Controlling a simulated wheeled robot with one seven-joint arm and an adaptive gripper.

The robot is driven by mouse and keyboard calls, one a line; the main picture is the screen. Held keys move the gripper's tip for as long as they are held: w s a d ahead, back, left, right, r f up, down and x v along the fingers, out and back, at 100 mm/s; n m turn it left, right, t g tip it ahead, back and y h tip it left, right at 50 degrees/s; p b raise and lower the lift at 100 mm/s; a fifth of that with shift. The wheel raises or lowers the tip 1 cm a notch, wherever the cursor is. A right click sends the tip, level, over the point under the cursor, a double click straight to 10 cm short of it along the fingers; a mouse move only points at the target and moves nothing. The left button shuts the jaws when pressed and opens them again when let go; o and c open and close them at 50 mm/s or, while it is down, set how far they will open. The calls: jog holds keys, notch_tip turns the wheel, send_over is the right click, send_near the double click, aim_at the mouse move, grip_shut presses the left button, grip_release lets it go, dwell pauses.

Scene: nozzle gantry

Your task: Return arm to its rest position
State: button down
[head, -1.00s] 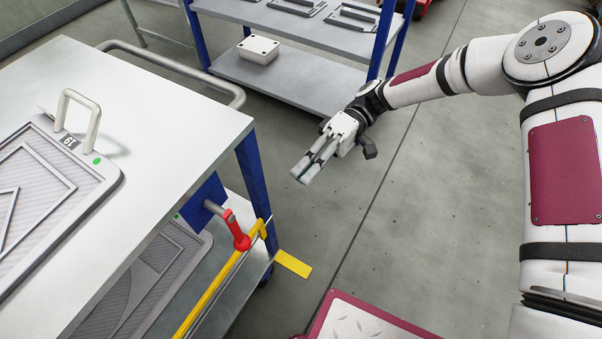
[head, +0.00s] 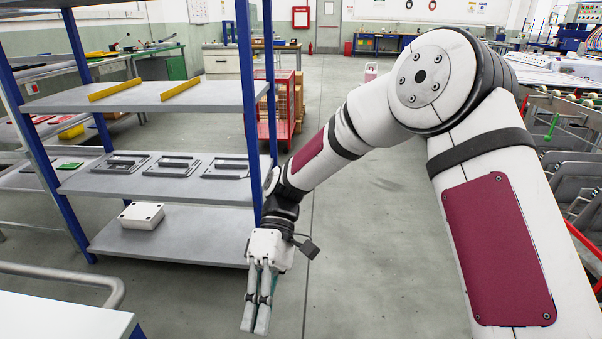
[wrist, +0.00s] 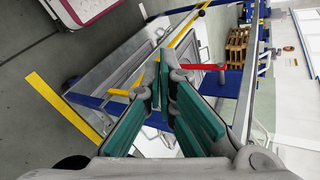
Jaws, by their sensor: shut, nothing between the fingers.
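My gripper (head: 257,314) hangs at the end of my arm in the head view, fingers pointing down and together. It is shut and empty, over open floor in front of the shelf rack. In the wrist view my gripper's green-padded fingers (wrist: 164,70) meet at their tips with nothing between them. My arm reaches from the right side of the head view, bent at the elbow.
A blue-post shelf rack (head: 165,98) stands left of my gripper, holding dark plates and a white box (head: 141,215). A white table corner (head: 60,318) shows at lower left. A conveyor with rollers (head: 565,108) stands at right. Grey floor (head: 370,235) between is clear.

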jog(key=s+d+r+m+t+h, duration=0.1)
jog(key=s+d+r+m+t, duration=0.2)
jog(key=d+r, duration=0.4)
jog(key=s+d+r+m+t+h, duration=0.1)
jog(key=s+d+r+m+t, duration=0.3)
jog(key=d, duration=0.4)
jog(key=s+d+r+m+t, duration=0.2)
jog(key=s+d+m+t, duration=0.3)
jog(key=s+d, duration=0.6)
notch_tip(320, 180, up, 28)
jog(key=t+p, duration=0.3)
jog(key=p, duration=2.3)
jog(key=shift+d+m+t, duration=0.2)
jog(key=shift+m+t, duration=0.1)
jog(key=shift+t, duration=0.1)
jog(key=shift+w, duration=0.1)
